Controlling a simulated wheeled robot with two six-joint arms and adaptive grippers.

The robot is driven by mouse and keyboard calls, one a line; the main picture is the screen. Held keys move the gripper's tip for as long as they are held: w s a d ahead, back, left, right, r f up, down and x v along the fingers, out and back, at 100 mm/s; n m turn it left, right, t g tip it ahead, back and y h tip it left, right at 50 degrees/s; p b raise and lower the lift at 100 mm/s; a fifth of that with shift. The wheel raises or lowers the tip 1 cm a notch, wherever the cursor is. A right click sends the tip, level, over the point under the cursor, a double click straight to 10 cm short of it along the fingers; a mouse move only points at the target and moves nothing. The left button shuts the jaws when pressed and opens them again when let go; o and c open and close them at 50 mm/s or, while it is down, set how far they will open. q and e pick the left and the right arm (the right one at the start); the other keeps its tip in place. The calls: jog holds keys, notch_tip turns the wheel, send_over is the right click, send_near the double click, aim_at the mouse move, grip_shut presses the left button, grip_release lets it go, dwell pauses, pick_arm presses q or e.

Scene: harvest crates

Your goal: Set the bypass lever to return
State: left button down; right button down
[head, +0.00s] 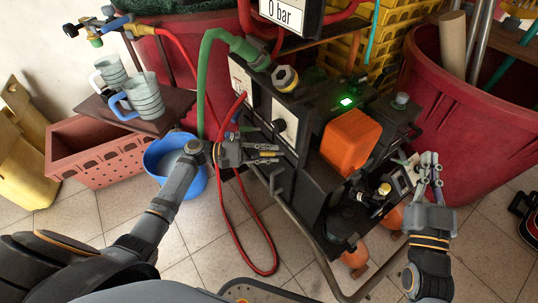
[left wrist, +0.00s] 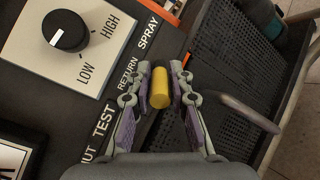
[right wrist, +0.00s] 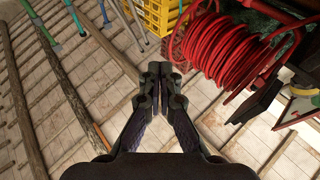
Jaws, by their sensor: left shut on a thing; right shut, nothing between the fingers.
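The bypass lever's yellow cylindrical grip (left wrist: 159,88) is between the fingers of my left gripper (left wrist: 160,72), which is shut on it. In the left wrist view it lies beside the RETURN label (left wrist: 128,76), with SPRAY on one side and TEST on the other. The exact lever setting is hard to tell.
A black HIGH/LOW dial (left wrist: 68,31) sits near the lever. A red hose (head: 272,235) hangs below my left gripper. A blue bucket (head: 160,180) stands to the left, an orange tank (head: 350,140) on the machine, a red tub (head: 450,110) at right.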

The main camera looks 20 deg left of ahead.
jog(key=shift+s+r, duration=0.15)
jog(key=shift+r, duration=0.4)
pick_arm(q)
jog(key=c, duration=1.2)
grip_release()
jog(key=v, duration=1.2)
jog(key=shift+w, duration=0.1)
